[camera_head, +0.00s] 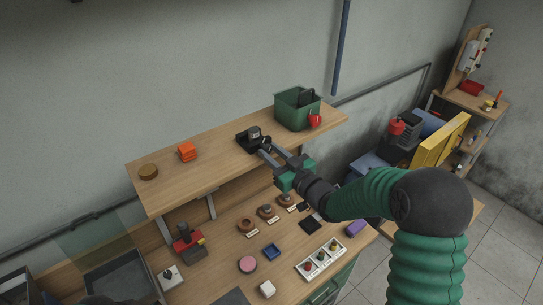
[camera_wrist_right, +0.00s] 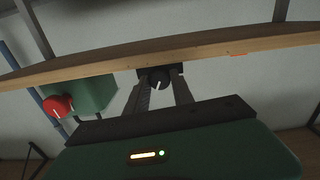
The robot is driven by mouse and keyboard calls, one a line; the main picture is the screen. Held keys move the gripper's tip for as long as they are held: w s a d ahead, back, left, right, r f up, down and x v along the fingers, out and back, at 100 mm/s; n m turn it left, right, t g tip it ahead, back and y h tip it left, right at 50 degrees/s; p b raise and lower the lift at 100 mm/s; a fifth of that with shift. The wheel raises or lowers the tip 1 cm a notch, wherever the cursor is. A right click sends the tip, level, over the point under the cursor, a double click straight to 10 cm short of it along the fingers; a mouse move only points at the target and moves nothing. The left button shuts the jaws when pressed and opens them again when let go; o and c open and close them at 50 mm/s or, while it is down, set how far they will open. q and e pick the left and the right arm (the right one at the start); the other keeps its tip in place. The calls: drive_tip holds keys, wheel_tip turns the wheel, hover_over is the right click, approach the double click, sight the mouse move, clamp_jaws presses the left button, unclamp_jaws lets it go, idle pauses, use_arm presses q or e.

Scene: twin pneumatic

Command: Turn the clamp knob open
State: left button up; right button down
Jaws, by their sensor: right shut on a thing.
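The clamp is a small dark block (camera_head: 244,143) with a dark round knob (camera_head: 254,132), on the upper wooden shelf. In the right wrist view the black knob (camera_wrist_right: 158,80) faces the camera and has a short white mark. My right gripper (camera_head: 263,149) reaches in from the right, its two grey fingers on either side of the knob and shut on it. In the right wrist view the fingers (camera_wrist_right: 160,88) flank the knob. My left gripper does not show.
A green box (camera_head: 291,117) with a red knob (camera_head: 314,121) stands right of the clamp. Orange blocks (camera_head: 187,152) and a round brown piece (camera_head: 148,172) lie left on the shelf. The lower bench holds several small parts, including a white switch panel (camera_head: 321,259).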

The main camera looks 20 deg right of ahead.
drive_tip(key=n+b, duration=0.4)
drive_tip(key=b, duration=0.2)
drive_tip(key=shift+f, duration=0.2)
drive_tip(key=shift+r+n+b, duration=0.2)
drive_tip(key=shift+n+b, duration=0.6)
drive_tip(key=shift+b, duration=0.3)
drive_tip(key=c, duration=1.3)
unclamp_jaws()
drive_tip(key=shift+o, duration=1)
drive_tip(key=shift+f, duration=0.15)
